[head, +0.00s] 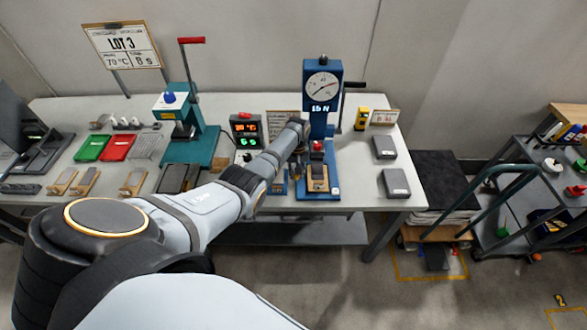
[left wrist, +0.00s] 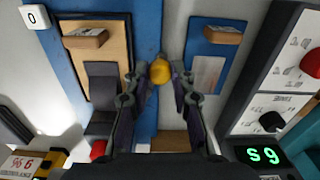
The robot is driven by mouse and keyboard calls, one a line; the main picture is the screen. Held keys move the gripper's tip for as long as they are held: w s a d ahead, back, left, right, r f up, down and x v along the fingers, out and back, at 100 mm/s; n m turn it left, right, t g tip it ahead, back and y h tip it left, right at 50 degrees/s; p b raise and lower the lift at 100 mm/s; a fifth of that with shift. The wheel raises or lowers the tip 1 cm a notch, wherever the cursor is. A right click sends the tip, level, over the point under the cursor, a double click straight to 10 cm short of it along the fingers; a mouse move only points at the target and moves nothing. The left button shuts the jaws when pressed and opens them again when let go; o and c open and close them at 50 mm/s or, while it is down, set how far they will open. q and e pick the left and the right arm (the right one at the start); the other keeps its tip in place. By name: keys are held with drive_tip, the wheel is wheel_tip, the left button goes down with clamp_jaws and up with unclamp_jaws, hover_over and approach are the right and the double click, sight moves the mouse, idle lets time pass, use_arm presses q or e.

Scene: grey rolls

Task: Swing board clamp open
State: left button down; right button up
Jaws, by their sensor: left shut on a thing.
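A yellow ball knob (left wrist: 160,69) sits between the fingertips of my left gripper (left wrist: 160,76) in the left wrist view, and the gripper is shut on it. The arm or lever that the knob belongs to is hidden by the fingers. Beside it, a wooden board (left wrist: 120,48) with a dark grey strip and a small wooden block lies on the blue base. The board also shows in the head view (head: 318,184), at the foot of the blue gauge press (head: 310,85). In the head view my left wrist covers the knob. My right gripper is not in view.
A control box (head: 246,130) with lit digits stands left of the press. A teal press (head: 190,145), red tray (head: 117,147) and green tray (head: 92,147) are further left. Two grey blocks (head: 385,147) lie at the table's right end. A cart (head: 520,200) stands beyond it.

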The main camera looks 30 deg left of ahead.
use_arm(q)
drive_tip(key=shift+w+d+n, duration=0.2)
drive_tip(key=shift+d+n, duration=0.25)
drive_tip(key=shift+n, duration=0.5)
drive_tip(key=shift+w+d+n, duration=0.15)
drive_tip(key=shift+d+n, duration=0.25)
drive_tip(key=shift+n, duration=0.55)
drive_tip(key=c, duration=1.1)
unclamp_jaws()
drive_tip(key=shift+r, duration=0.1)
wheel_tip(320, 180, up, 12)
drive_tip(key=shift+f, duration=0.1)
